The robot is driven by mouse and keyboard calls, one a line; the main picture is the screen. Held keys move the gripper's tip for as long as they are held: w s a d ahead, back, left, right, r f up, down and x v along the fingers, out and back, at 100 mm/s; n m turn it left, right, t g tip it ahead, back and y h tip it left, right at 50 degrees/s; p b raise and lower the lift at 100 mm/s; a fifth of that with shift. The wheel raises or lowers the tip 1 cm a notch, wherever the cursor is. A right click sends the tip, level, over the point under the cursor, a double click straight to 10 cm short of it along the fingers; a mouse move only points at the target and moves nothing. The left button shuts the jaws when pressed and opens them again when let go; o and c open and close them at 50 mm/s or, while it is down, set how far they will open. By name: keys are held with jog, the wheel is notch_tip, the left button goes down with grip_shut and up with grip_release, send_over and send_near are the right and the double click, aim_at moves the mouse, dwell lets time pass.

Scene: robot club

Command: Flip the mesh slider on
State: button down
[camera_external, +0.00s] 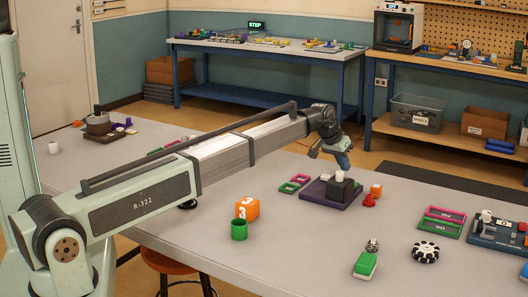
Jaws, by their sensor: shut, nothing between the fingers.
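My gripper (343,158) is at the end of the outstretched arm, small in this view. It is shut and empty, just above or behind a dark purple base (318,196). The base carries white pieces (318,184) and a black block (340,190); whether the gripper touches any of them cannot be told. I cannot make out for certain which thing is the mesh slider. A dark blue panel (503,236) with small light and red parts lies at the right edge, partly cut off. Its labels and slider positions are too small to read.
An orange block (247,209) and a green cup (239,230) stand left of the base. A red piece (369,201) is right of it. Pink and green trays (440,222), a black-and-white wheel (426,252) and a green-and-white piece (365,265) lie further right. The front table has clear patches between.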

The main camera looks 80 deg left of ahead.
jog(key=s+a+r+n, duration=0.3)
jog(key=s+a+n, duration=0.1)
jog(key=s+a, duration=2.25)
jog(key=s+a+r+n, duration=0.1)
jog(key=s+a, duration=0.4)
jog(key=s, duration=0.5)
jog(key=s+a+r+n+t, duration=0.1)
jog(key=s+a, duration=0.5)
jog(key=s, duration=0.5)
jog(key=s+a+r+n+y, duration=0.1)
jog(key=s+a, duration=0.4)
jog(key=s, duration=0.5)
jog(key=shift+s+a+r+t, duration=0.2)
jog(key=shift+s+a+t, duration=0.1)
jog(key=shift+s, duration=0.1)
jog(key=x, duration=0.9)
jog(key=shift+w+a+f, duration=0.1)
jog(key=shift+w+f, duration=0.1)
jog(key=shift+w+d+f, duration=0.1)
jog(key=shift+w+d, duration=0.05)
jog(key=shift+w, duration=0.35)
jog(key=shift+w+d+f, duration=0.1)
jog(key=shift+w+d, duration=0.05)
jog(key=shift+w, duration=0.35)
jog(key=shift+w+d, duration=0.15)
jog(key=shift+w, duration=0.35)
jog(key=shift+w+d, duration=0.15)
jog(key=shift+w, duration=0.35)
